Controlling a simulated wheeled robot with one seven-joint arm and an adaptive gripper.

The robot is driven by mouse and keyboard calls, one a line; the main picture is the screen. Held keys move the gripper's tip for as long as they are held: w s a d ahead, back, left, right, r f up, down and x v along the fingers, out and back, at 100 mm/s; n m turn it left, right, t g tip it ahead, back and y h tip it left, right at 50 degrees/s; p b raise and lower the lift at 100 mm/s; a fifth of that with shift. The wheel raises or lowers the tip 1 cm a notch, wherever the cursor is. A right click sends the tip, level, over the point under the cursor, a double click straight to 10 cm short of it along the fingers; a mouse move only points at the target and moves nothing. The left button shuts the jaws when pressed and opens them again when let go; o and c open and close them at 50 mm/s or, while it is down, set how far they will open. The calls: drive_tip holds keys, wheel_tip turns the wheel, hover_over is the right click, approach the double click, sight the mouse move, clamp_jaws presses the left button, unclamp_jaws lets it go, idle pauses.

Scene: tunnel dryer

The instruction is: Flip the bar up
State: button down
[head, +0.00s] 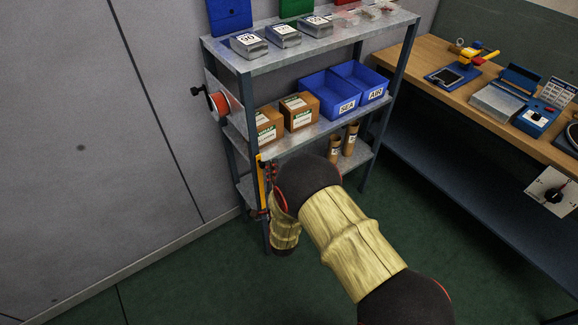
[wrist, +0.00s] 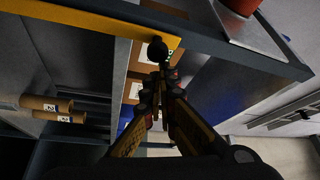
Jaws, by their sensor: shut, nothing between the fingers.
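The yellow bar (head: 260,184) hangs upright along the front left post of the metal shelf rack (head: 245,100) in the head view. In the wrist view the yellow bar (wrist: 95,24) crosses the top left, with a black round knob (wrist: 157,50) near its end. My gripper (wrist: 163,72) is shut and empty, its fingertips close to the knob; I cannot tell whether they touch it. In the head view my gripper (head: 271,172) is beside the bar, just right of it, partly hidden by my arm.
The rack holds cardboard boxes (head: 299,111), blue bins (head: 330,94) and brown tubes (head: 349,138). A wooden workbench (head: 428,62) with tools stands to the right. The green floor left of the rack is clear.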

drive_tip(key=shift+s+a+b, duration=0.15)
drive_tip(key=shift+s+a, duration=0.5)
drive_tip(key=shift+a, duration=0.15)
drive_tip(key=shift+s+a+b, duration=0.15)
drive_tip(key=shift+s+a, duration=0.45)
drive_tip(key=shift+a, duration=0.2)
drive_tip(key=shift+a, duration=0.15)
